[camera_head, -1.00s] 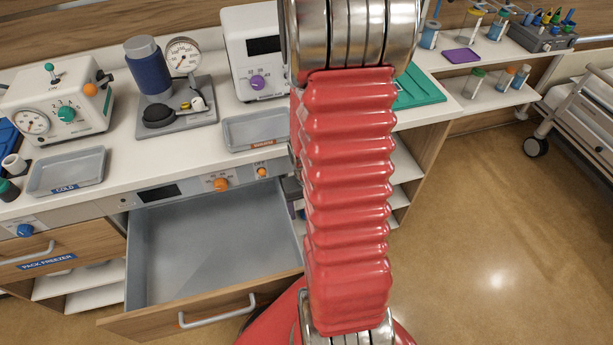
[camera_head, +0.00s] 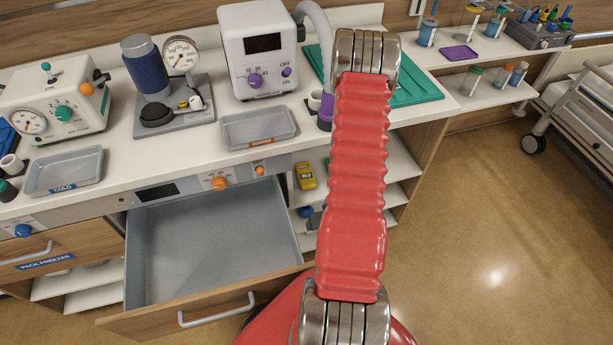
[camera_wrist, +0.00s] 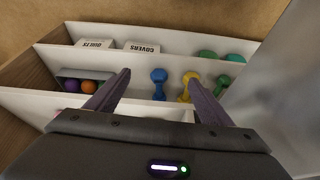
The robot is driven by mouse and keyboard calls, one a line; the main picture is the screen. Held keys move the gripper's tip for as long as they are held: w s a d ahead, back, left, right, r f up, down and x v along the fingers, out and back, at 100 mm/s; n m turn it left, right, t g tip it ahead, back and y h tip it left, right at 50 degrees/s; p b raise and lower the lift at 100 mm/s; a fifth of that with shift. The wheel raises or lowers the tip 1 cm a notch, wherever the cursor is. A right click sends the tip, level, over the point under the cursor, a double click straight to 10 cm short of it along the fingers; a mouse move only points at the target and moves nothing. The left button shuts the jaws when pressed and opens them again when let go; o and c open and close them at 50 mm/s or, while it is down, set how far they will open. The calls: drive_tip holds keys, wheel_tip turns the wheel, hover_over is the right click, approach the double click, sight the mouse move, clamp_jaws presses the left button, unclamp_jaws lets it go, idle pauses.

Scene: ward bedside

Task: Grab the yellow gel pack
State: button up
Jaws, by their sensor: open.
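I cannot clearly identify a yellow gel pack. A small yellow block with a dark label (camera_head: 305,176) lies on the open shelf right of the drawer in the head view; I cannot tell whether it is the pack. In the wrist view a yellow dumbbell (camera_wrist: 190,86) stands beyond the right fingertip. My gripper (camera_wrist: 158,76) is open and empty, its fingers wide apart, facing the shelves. My gripper does not show in the head view. The pulled-out grey drawer (camera_head: 210,245) looks empty.
In the wrist view, a blue dumbbell (camera_wrist: 159,84) and purple and orange balls (camera_wrist: 80,86) are on the shelving. A grey panel (camera_wrist: 280,85) stands close on the right. The cold tray (camera_head: 65,171) and a second grey tray (camera_head: 258,128) on the counter are empty.

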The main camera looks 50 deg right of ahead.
drive_tip(key=w+d+r+t+h, duration=0.3)
drive_tip(key=w+d+r+t, duration=0.1)
drive_tip(key=w, duration=0.4)
drive_tip(key=r+t, duration=0.1)
drive_tip(key=t, duration=0.1)
drive_tip(key=shift+d+r+t+h, duration=0.25)
drive_tip(key=shift+d+t+h, duration=0.15)
approach(306, 174)
drive_tip(key=x, duration=0.3)
drive_tip(key=shift+f, duration=0.25)
drive_tip(key=shift+x, duration=2.6)
drive_tip(key=shift+r, duration=0.15)
drive_tip(key=shift+c, duration=0.5)
